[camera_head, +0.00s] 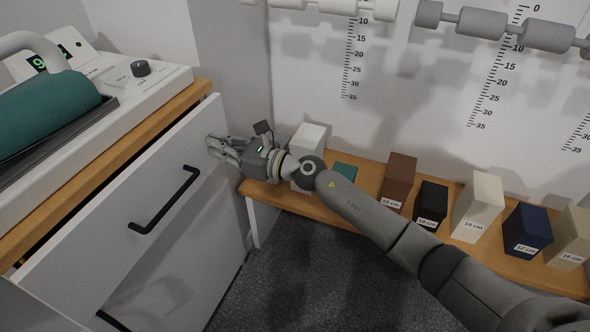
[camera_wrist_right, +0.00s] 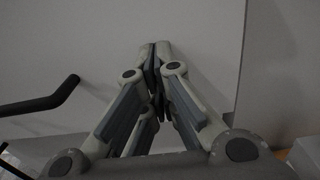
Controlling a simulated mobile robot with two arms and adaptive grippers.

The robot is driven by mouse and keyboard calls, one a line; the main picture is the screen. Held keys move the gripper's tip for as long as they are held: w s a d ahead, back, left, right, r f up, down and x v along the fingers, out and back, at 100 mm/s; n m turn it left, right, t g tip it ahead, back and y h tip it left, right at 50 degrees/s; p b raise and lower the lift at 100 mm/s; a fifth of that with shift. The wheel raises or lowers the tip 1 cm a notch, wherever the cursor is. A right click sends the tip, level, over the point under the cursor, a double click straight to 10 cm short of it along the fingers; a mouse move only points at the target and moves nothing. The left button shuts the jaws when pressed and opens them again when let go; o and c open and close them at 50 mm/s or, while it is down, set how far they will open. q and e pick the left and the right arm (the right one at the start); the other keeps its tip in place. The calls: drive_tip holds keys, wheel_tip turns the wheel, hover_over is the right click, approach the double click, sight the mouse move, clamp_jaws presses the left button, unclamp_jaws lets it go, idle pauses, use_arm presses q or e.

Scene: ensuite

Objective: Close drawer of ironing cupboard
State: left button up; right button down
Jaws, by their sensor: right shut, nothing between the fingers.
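The ironing cupboard stands at the left in the head view. Its white top drawer (camera_head: 122,190) has a black bar handle (camera_head: 165,201) and stands out a little from under the wooden top, with a dark gap behind the front's upper edge. My right gripper (camera_head: 212,146) is shut and empty at the right end of the drawer front, right of the handle. In the right wrist view its fingertips (camera_wrist_right: 158,50) meet close to the white front (camera_wrist_right: 205,45), and the handle (camera_wrist_right: 40,103) shows at the left. Whether they touch the front I cannot tell. My left gripper is out of view.
A white machine with a teal roll (camera_head: 55,105) stands on the wooden top (camera_head: 150,135). A low wooden shelf (camera_head: 325,204) with several labelled blocks runs along the wall under my right arm. Dark carpet (camera_head: 310,270) is clear in front.

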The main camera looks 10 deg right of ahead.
drive_tip(key=x, duration=0.3)
drive_tip(key=shift+a+b, duration=0.25)
drive_tip(key=shift+b, duration=0.05)
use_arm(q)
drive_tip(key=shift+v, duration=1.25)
use_arm(e)
drive_tip(key=shift+w+r, duration=0.15)
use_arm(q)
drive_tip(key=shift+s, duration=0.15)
use_arm(e)
drive_tip(key=shift+r, duration=0.15)
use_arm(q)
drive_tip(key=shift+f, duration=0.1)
